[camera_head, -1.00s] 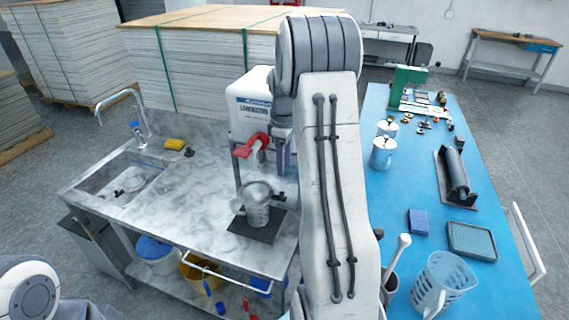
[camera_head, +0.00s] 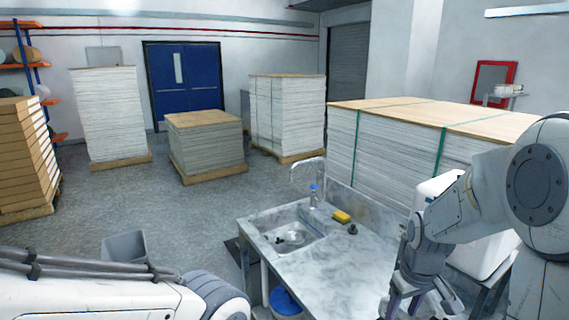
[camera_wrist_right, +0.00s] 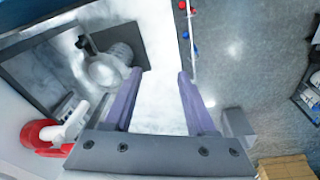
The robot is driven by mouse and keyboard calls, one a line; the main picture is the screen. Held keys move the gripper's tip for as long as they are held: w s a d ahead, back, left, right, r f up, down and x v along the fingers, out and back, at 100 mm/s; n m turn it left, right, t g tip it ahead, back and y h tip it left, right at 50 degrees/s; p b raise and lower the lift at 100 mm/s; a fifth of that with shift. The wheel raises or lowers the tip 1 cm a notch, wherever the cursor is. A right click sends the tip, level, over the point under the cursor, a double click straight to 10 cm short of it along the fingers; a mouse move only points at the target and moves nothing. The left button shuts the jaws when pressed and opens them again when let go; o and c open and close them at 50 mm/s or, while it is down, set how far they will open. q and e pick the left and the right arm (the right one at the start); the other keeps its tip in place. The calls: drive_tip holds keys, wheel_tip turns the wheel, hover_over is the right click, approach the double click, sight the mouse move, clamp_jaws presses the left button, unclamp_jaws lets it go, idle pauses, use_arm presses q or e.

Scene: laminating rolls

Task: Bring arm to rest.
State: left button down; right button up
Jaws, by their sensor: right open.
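My right arm comes in from the right of the head view. Its purple-fingered right gripper (camera_head: 405,304) hangs low over the right part of the marble sink counter (camera_head: 345,285). In the right wrist view my right gripper (camera_wrist_right: 157,82) has its two fingers wide apart, with nothing between them but the pale counter behind. A metal jug (camera_wrist_right: 108,68) stands to the left of the fingers. My left arm lies across the lower left of the head view; its gripper is hidden or out of frame.
A sink with a tap (camera_head: 310,178), a yellow sponge (camera_head: 341,216) and a white tank (camera_head: 437,190) stand around the counter. A grey bin (camera_head: 125,246) and stacked pallets (camera_head: 206,145) stand on otherwise open floor.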

drive_tip(key=s+a+n+g+y+b, duration=0.1)
drive_tip(key=s+a+n+b, duration=0.2)
drive_tip(key=s+a, duration=1.7)
drive_tip(key=shift+s+a+r+n+g+b, duration=0.15)
drive_tip(key=shift+s+a+n+g+b, duration=0.3)
drive_tip(key=shift+n, duration=0.45)
